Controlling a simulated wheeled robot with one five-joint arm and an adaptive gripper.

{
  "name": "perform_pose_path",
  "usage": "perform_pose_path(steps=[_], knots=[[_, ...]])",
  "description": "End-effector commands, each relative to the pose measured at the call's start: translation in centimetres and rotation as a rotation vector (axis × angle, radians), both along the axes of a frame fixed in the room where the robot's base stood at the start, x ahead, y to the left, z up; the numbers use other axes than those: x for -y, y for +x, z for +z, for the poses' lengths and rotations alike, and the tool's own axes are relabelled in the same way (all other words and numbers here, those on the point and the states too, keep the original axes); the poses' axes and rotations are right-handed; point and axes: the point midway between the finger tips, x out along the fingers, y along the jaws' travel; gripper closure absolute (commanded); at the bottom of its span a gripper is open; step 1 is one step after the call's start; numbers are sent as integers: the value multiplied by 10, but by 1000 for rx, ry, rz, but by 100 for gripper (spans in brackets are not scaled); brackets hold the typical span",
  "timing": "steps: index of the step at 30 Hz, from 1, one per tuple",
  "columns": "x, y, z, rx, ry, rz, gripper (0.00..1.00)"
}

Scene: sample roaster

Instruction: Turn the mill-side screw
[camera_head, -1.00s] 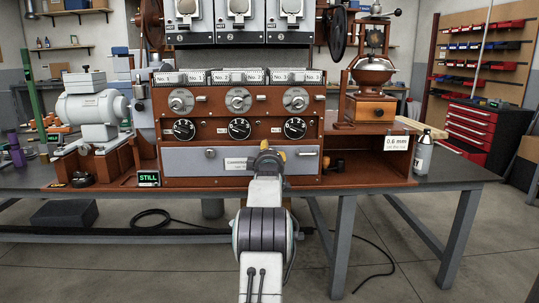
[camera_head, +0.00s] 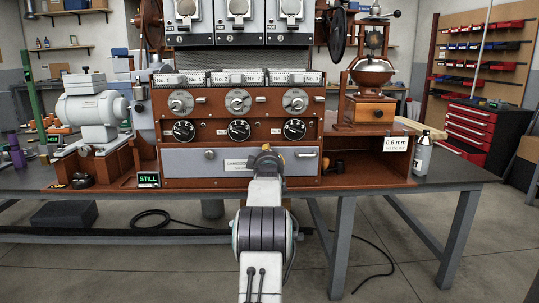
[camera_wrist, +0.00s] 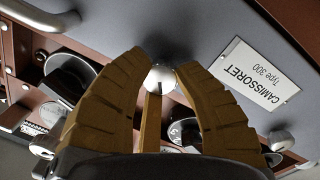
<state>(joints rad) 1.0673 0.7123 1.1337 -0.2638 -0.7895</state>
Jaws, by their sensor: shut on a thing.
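The mill-side screw (camera_wrist: 160,78) is a small round silver head with a dark slot, set in the grey lower front panel (camera_head: 190,168) of the roaster. My gripper (camera_head: 271,152) is at the right part of that panel and hides the screw in the head view. In the wrist view my gripper (camera_wrist: 160,72) has its tan ribbed fingers closed around the screw head. A second silver screw (camera_head: 209,154) shows at the panel's left part. The mill (camera_head: 371,80) stands to the right of the roaster.
A white CAMISSORET nameplate (camera_wrist: 255,74) is close beside the fingers. A grey handle (camera_wrist: 32,14) sticks out on the other side. Round black dials (camera_head: 239,130) sit above the panel. A STILL display (camera_head: 148,180) stands at left and a 0.6 mm card (camera_head: 396,144) at right.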

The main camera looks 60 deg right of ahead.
Motion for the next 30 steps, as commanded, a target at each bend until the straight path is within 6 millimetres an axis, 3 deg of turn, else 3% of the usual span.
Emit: perform_pose_path(steps=[18, 30], knots=[[-1, 2, 5, 411, 258, -9, 100], [-2, 3, 5, 538, 333, -13, 100]])
